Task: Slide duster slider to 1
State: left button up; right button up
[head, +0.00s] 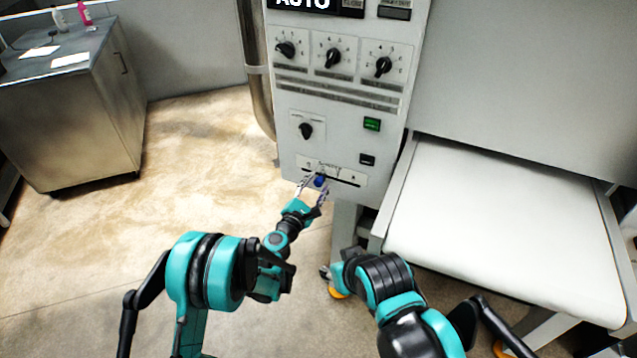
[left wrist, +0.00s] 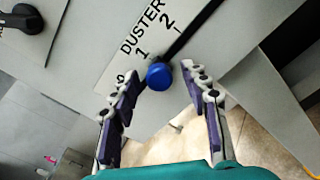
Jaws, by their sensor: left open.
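The duster slider's blue knob (head: 319,181) sits in a dark horizontal slot low on the machine's front panel. In the left wrist view the knob (left wrist: 160,76) is beside the "1" of the DUSTER scale (left wrist: 140,45), which is marked 0, 1 and 2; I cannot tell if it is exactly on the mark. My left gripper (head: 312,190) is open, its fingers on either side of the knob. In the left wrist view a gap shows between the knob and each finger (left wrist: 163,105). My right gripper (head: 326,272) is low near the panel's base, small and partly hidden.
Above the slider are a black rotary knob (head: 306,131), a green button (head: 372,124) and a black switch (head: 367,159). Three dials (head: 333,58) sit higher. A white conveyor bed (head: 500,225) is at right, a metal cabinet (head: 75,120) at left. Floor between is clear.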

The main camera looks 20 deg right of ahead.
pick_arm(q)
jog(key=v, duration=0.6)
dwell(0.3)
jog(key=s+a+r+m+g+y, duration=0.3)
jog(key=s+a+r+m, duration=0.3)
jog(key=a+r+m, duration=0.55)
jog(key=s+a+f+m+g+y, duration=0.1)
jog(key=s+a+m+y, duration=0.3)
jog(key=s+a, duration=0.7)
jog(key=s+a+f+m+g+y, duration=0.2)
jog(key=s+a+f+m+y, duration=0.1)
jog(key=s+a, duration=0.8)
jog(key=a+m+y, duration=0.1)
jog(key=a+y, duration=0.1)
jog(key=a, duration=0.1)
jog(key=shift+a+f, duration=0.2)
jog(key=shift+a, duration=0.2)
